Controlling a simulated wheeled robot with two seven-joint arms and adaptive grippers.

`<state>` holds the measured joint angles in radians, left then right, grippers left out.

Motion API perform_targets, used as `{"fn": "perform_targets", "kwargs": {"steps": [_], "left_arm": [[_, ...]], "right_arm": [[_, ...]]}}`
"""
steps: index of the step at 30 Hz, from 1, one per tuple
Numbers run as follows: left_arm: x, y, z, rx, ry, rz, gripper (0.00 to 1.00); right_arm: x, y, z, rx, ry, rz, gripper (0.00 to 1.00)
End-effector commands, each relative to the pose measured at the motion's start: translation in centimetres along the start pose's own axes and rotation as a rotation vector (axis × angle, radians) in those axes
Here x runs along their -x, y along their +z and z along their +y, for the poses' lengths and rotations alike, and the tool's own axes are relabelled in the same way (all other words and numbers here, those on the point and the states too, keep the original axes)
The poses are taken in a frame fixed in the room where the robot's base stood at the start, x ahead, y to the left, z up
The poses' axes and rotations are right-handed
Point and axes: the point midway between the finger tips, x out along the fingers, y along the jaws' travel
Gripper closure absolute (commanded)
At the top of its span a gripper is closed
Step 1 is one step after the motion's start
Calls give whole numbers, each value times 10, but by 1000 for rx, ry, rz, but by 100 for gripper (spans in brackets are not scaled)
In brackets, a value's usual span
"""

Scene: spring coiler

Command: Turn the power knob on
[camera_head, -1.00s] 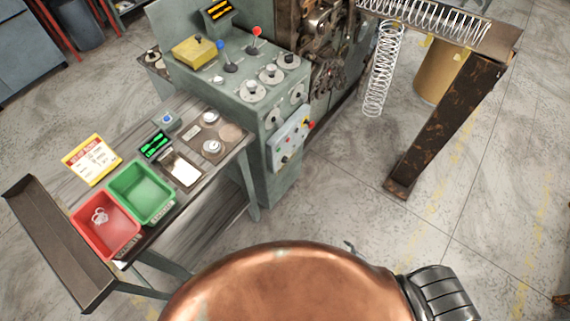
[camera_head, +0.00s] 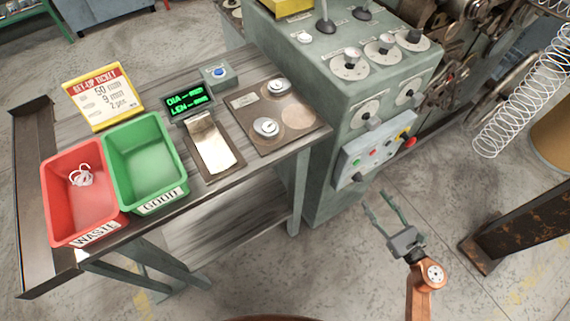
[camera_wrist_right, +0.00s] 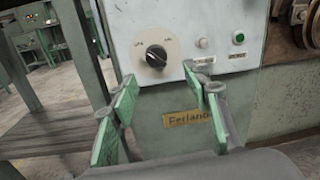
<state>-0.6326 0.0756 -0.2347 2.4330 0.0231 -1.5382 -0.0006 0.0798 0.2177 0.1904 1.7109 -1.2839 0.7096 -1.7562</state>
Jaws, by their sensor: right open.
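The power knob (camera_wrist_right: 156,56) is a black rotary knob on a round pale dial on the machine's light front panel (camera_wrist_right: 190,25). Small marks sit beside its dial, too blurred to read surely. In the head view the knob (camera_head: 358,177) shows small at the panel's lower left. My right gripper (camera_head: 376,200) is open and empty, in front of and below the panel, pointing toward it. In the right wrist view its green-padded fingers (camera_wrist_right: 160,88) stand apart below the knob, not touching it. My left gripper is out of view.
A white button (camera_wrist_right: 202,43) and a green button (camera_wrist_right: 238,38) sit right of the knob; a red button (camera_head: 410,142) sticks out at the panel's right end. A bench (camera_head: 230,65) with red and green bins stands left. A rusty beam (camera_head: 520,220) stands right.

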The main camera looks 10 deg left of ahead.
Motion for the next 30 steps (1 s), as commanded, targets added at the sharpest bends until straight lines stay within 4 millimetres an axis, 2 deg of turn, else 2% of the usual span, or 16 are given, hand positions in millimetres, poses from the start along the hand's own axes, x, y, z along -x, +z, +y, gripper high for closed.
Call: {"fn": "perform_targets", "kwargs": {"steps": [5,18,23,30], "left_arm": [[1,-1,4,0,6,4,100],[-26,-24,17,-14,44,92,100],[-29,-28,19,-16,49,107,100],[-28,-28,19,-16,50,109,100]], "right_arm": [[-10,2,4,73,20,-3,56],[-72,2,5,66,18,-3,56],[-80,2,6,66,18,-1,56],[-81,2,6,66,18,-2,56]]}}
